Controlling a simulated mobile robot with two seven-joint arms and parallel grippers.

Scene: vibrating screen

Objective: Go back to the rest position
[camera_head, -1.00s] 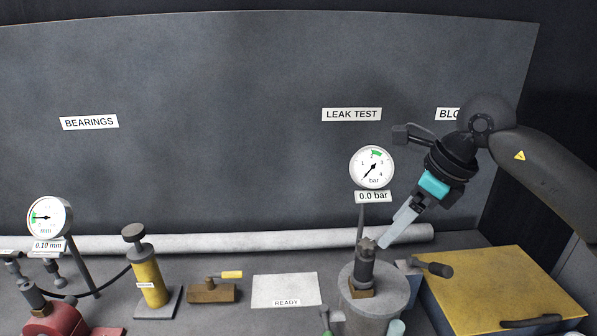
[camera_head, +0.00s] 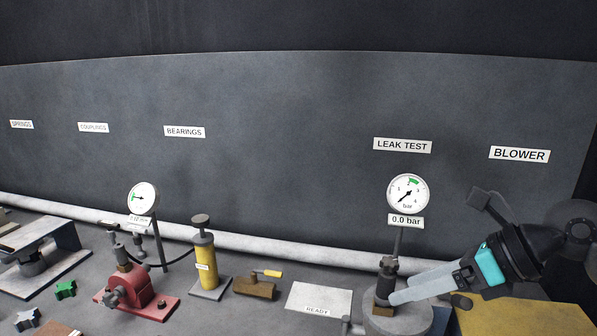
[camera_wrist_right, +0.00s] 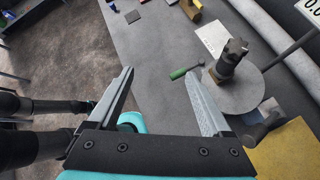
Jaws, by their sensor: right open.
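My right gripper (camera_head: 392,294) comes in from the right in the head view, with a teal band and pale grey fingers. Its fingertips appear in front of the grey round leak test stand (camera_head: 398,322), overlapping the dark fitting (camera_head: 388,272) on it. My left gripper is in neither view.
A pressure gauge (camera_head: 408,193) reads 0.0 bar behind the stand. A READY plate (camera_head: 318,298), a yellow pump (camera_head: 205,262) and a red fixture (camera_head: 137,290) stand left along the bench. A green-handled tool (camera_wrist_right: 180,73) lies near the stand.

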